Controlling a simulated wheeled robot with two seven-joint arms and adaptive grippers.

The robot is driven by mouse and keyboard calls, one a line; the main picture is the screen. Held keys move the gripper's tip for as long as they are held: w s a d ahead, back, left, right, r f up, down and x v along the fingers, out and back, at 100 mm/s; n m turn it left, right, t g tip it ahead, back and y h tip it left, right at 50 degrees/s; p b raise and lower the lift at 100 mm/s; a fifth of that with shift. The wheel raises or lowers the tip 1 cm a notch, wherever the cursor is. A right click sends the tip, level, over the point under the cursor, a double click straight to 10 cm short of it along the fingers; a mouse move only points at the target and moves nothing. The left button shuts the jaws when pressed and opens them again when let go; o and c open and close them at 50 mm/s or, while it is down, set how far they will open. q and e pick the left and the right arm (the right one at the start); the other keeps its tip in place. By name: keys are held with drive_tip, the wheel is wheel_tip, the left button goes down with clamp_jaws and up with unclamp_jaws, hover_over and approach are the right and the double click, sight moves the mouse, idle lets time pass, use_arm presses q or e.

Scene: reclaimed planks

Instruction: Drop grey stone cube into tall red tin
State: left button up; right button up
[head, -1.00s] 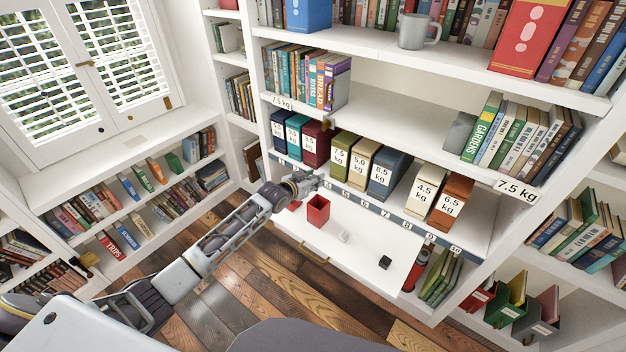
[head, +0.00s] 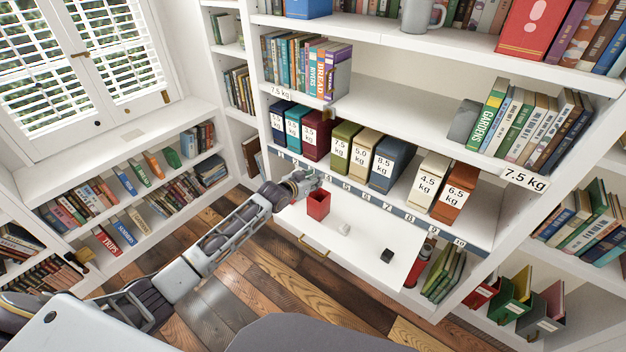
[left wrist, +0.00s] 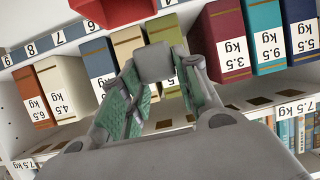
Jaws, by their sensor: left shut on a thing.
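The tall red tin (head: 318,205) stands upright, its open top facing up, on the white fold-down board (head: 375,236). Its red side also shows at the top edge of the left wrist view (left wrist: 115,9). My left gripper (head: 310,180) is just behind the tin's rim, slightly left of it, close to the shelf front. In the left wrist view its green-padded fingers are shut on the grey stone cube (left wrist: 155,62), which sits at their tips. The cube is hard to make out in the head view. My right gripper is not in view.
A small white block (head: 343,229) and a black cube (head: 387,255) lie on the board right of the tin. Weight-labelled boxes (head: 388,165) line the shelf behind, above a numbered strip. The board between the tin and the black cube is mostly clear.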

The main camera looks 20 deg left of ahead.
use_arm(q)
drive_tip(key=o, duration=1.1)
drive_tip(key=shift+o, duration=0.2)
drive_tip(key=shift+v, duration=1)
drive_tip(key=v, duration=1)
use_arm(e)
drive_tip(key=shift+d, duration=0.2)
use_arm(q)
drive_tip(key=shift+f, duration=0.1)
